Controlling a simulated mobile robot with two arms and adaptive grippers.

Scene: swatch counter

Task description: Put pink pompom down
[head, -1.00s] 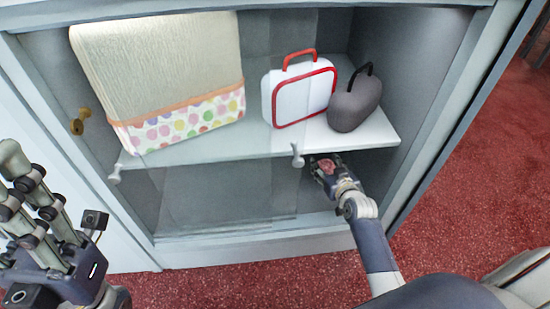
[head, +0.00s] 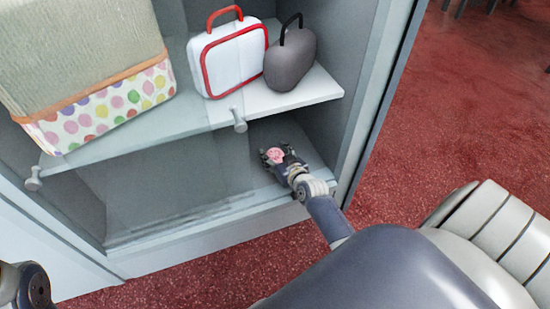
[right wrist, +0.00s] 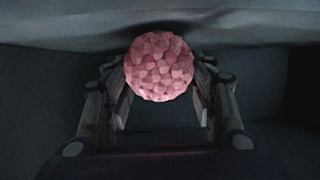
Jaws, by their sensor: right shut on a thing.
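The pink pompom (head: 275,155) is a small round ball in the lower compartment of the cabinet, below the shelf. It also shows large in the right wrist view (right wrist: 159,66), between the two fingers. My right gripper (head: 272,156) reaches into that compartment and is shut on the pompom. In the wrist view the pompom is close to a pale surface behind it; I cannot tell whether it touches. My left gripper is out of the head view; only a piece of my left arm shows at the lower left.
The shelf (head: 318,88) above holds a white case with red trim (head: 229,58), a dark grey bag (head: 291,62) and a large dotted box (head: 102,107). Sliding glass with small knobs (head: 239,120) covers the left part. The compartment floor (head: 270,180) around my gripper looks clear.

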